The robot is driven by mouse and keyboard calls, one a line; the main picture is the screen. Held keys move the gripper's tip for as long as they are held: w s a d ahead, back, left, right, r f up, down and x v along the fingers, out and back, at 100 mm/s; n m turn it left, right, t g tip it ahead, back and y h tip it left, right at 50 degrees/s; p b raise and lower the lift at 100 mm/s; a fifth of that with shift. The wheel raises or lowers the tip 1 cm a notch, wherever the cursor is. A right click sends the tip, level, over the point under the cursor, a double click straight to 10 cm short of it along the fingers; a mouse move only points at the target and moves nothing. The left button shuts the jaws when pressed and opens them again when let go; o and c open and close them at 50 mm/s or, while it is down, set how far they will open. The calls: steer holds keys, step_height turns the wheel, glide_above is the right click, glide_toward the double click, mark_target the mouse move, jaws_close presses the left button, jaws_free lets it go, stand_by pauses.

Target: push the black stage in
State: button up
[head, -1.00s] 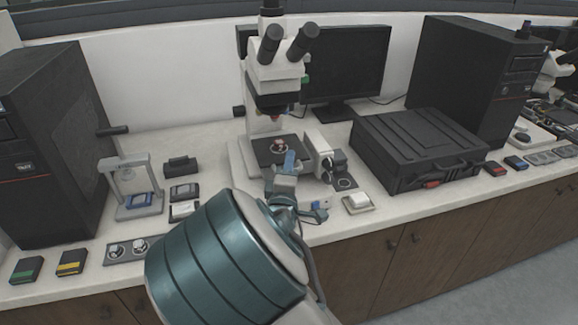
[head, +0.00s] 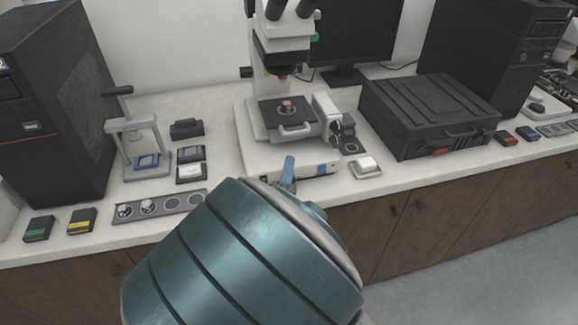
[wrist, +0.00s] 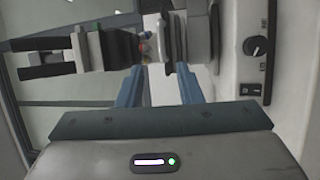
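The black stage (head: 272,109) is a flat dark plate on the white microscope (head: 250,147), under its objective. My arm hides most of the gripper there. In the wrist view, my two blue fingers (wrist: 160,88) stand apart with nothing between them. Dark and pale microscope parts lie beyond the tips; I cannot tell the stage among them.
A white focus block (head: 327,107) with knobs stands right of the stage. A black case (head: 428,110) is farther right. A small white press (head: 140,150) and a strip of round holders (head: 160,206) are on the left.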

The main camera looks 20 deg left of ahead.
steer(key=shift+w, duration=0.1)
steer(key=c, duration=0.7)
steer(key=w+f+g, duration=0.2)
steer(key=w+f+m+g, duration=0.1)
steer(key=w+f+g, duration=0.1)
steer(key=w+d+f+m+g, duration=0.1)
steer(key=w+f+g, duration=0.1)
steer(key=shift+w+h+p, duration=0.4)
jaws_close()
steer(key=shift+w+f+g, duration=0.15)
steer(key=shift+w+g, duration=0.4)
steer(key=shift+g, duration=0.25)
steer(key=s+d+r+n+g+y+p, duration=0.1)
steer(key=d+r+n+g+y, duration=0.25)
steer(key=r, duration=0.65)
steer(key=s+d+r+n+g+y+p, duration=0.1)
steer(key=s+d+r+n+g+p, duration=0.2)
steer(key=r+g, duration=0.55)
steer(key=w+a+f+t+p, duration=0.1)
steer(key=w+a+f+t, duration=0.1)
steer(key=w+a+f, duration=0.4)
steer(key=shift+x, duration=0.95)
